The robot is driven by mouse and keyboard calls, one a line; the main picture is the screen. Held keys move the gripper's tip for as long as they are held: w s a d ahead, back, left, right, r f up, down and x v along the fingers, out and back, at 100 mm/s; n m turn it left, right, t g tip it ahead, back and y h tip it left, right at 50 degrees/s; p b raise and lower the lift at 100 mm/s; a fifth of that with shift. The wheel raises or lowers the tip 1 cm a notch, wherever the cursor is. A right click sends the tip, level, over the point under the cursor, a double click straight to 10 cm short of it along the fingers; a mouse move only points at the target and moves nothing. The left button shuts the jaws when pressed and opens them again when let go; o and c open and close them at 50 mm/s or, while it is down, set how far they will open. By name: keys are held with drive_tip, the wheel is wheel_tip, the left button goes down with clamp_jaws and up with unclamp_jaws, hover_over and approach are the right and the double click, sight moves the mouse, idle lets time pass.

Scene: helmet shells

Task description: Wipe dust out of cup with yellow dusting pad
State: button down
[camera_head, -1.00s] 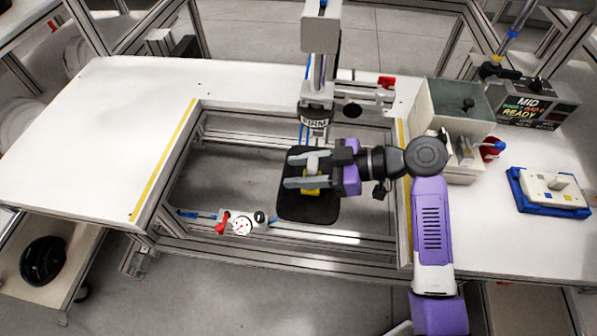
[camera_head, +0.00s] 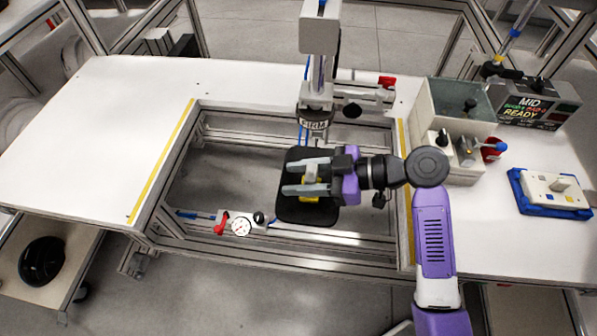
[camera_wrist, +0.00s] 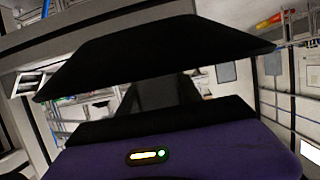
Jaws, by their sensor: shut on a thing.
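The yellow dusting pad (camera_head: 310,198) shows as a small yellow patch between and below the grey fingers of my gripper (camera_head: 288,178) in the head view. My gripper is shut on it, and the fingers hide much of it. A black, rounded, roughly square piece (camera_head: 300,213), which seems to be the cup, is under the upright column. My gripper overlaps it in the picture, coming from the right. I cannot tell whether the pad touches it. In the wrist view a broad black shape (camera_wrist: 150,55) lies across the picture above my purple gripper body; pad and fingertips cannot be made out.
The upright column (camera_head: 320,70) with a FIRM label stands just behind the black piece. A grey bin (camera_head: 452,130), a READY display (camera_head: 525,103) and a blue-edged block (camera_head: 550,190) stand right. The left tabletop (camera_head: 120,140) is clear.

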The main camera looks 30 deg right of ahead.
drive_tip(key=shift+s+a+f, duration=0.25)
drive_tip(key=shift+f, duration=0.05)
drive_tip(key=shift+w, duration=0.1)
drive_tip(key=shift+w+d, duration=0.25)
drive_tip(key=shift+w, duration=0.05)
drive_tip(key=shift+w+d+r+b, duration=0.35)
drive_tip(key=shift+w+r, duration=0.1)
drive_tip(key=shift+w, duration=0.1)
drive_tip(key=shift+s+a+f, duration=0.1)
drive_tip(key=shift+s+f, duration=0.15)
drive_tip(key=shift+s+a+f, duration=0.25)
drive_tip(key=shift+s+f, duration=0.05)
drive_tip(key=shift+s, duration=0.2)
idle(0.3)
drive_tip(key=shift+w+r, duration=0.1)
